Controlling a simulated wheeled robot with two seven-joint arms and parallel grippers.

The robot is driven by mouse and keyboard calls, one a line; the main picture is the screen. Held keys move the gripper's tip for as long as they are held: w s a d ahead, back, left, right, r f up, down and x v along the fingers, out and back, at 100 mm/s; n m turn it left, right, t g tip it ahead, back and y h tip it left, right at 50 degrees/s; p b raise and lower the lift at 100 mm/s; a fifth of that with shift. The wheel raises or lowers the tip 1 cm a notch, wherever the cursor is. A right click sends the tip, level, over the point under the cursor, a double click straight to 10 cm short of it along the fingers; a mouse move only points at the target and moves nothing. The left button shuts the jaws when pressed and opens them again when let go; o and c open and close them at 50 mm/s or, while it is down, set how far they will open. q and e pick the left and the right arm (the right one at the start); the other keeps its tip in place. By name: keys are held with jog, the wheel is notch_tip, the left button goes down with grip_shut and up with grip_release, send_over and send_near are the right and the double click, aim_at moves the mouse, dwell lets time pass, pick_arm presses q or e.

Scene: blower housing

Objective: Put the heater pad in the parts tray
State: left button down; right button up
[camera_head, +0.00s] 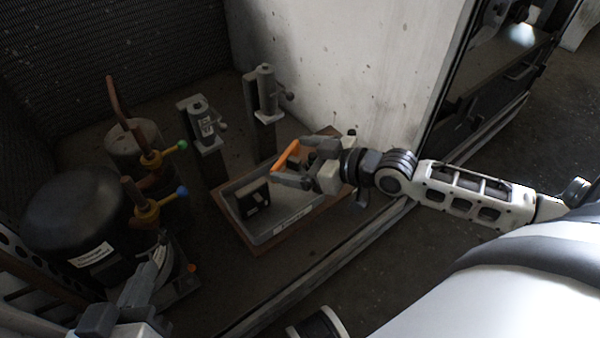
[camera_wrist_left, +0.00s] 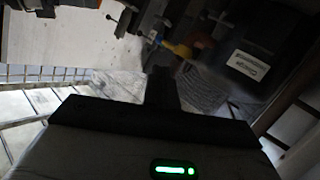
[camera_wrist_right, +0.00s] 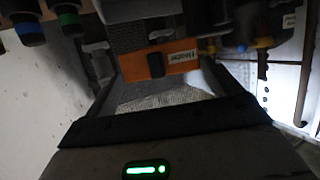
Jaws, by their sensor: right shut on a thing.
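The heater pad is a flat orange piece (camera_head: 286,155), seen nearly edge-on in the head view. In the right wrist view it is an orange plate (camera_wrist_right: 182,56) with a "Heater" label and a dark patch. My right gripper (camera_head: 290,166) is shut on it and holds it above the far right part of the parts tray. The parts tray (camera_head: 272,233) is a grey open box with a label on its front wall. My left gripper (camera_head: 138,288) is at the bottom left, by the black compressor; its fingers look together and empty in the left wrist view (camera_wrist_left: 161,88).
A dark block (camera_head: 253,198) lies in the tray's left part. The tray stands on a brown board (camera_head: 328,204). Two grey clamp-like posts (camera_head: 203,128) (camera_head: 267,95) stand behind it. The black compressor (camera_head: 75,215) and copper pipes with coloured valves (camera_head: 150,207) fill the left.

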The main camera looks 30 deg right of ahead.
aim_at(301, 168)
jog(key=f+b, duration=0.2)
jog(key=f, duration=0.1)
jog(key=shift+w+d+f, duration=0.1)
jog(key=shift+w+d, duration=0.05)
jog(key=shift+d, duration=0.05)
jog(key=shift+f, duration=0.3)
jog(key=shift+r, duration=0.15)
jog(key=shift+f+b, duration=0.35)
jog(key=shift+f, duration=0.3)
jog(key=o, duration=0.7)
jog(key=shift+r, duration=0.25)
jog(key=shift+s+d+r+p, duration=0.35)
jog(key=shift+s+r+p, duration=0.15)
jog(key=shift+s+p, duration=0.1)
jog(key=shift+s+d+r+p, duration=0.3)
jog(key=shift+s+r+p, duration=0.15)
jog(key=shift+s, duration=0.1)
pick_arm(q)
jog(key=f+p, duration=0.1)
jog(key=p, duration=0.1)
jog(key=a+f+g+y+p, duration=0.1)
jog(key=p, duration=0.1)
jog(key=shift+g, duration=0.3)
pick_arm(e)
jog(key=v, duration=0.9)
pick_arm(q)
jog(key=shift+r, duration=0.15)
